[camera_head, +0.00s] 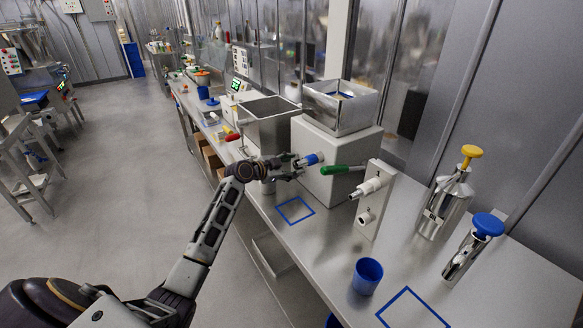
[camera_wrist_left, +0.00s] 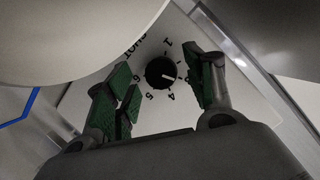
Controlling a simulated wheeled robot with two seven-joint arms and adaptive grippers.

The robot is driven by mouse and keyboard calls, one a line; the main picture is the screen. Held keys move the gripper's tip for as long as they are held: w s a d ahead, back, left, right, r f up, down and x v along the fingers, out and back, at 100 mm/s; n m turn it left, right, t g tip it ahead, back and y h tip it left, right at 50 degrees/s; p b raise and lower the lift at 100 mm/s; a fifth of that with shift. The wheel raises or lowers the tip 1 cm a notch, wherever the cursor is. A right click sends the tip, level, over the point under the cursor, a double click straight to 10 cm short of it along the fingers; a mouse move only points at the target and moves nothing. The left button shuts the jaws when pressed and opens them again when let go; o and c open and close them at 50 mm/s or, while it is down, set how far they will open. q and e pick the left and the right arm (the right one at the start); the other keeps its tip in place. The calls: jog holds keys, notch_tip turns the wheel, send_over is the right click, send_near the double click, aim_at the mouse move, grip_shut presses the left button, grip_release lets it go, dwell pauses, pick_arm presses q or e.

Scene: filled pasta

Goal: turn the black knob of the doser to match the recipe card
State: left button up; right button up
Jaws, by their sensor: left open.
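The black knob (camera_wrist_left: 160,72) sits on a pale dial plate (camera_wrist_left: 130,112) with printed numbers around it in the left wrist view. Its white mark points to the right and slightly down, roughly toward the 3. My left gripper (camera_wrist_left: 160,90) is open, with green-padded fingers on either side of the knob and apart from it. In the head view my left gripper (camera_head: 297,166) is at the front of the pale doser body (camera_head: 345,147) with a steel hopper (camera_head: 340,106). The knob is hidden there. I cannot make out a recipe card. My right gripper is out of view.
A green handle (camera_head: 342,169) and a pale upright block with nozzles (camera_head: 373,200) stand close to the right of my gripper. A blue cup (camera_head: 367,275), a yellow-topped dispenser (camera_head: 446,200) and a blue-topped one (camera_head: 470,247) stand further right. A blue square outline (camera_head: 295,210) lies empty.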

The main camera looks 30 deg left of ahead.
pick_arm(q)
jog(key=v, duration=1.1)
jog(key=shift+s, duration=0.35)
jog(key=shift+a+r, duration=0.1)
jog(key=shift+a, duration=0.05)
jog(key=shift+s, duration=0.1)
dwell(0.5)
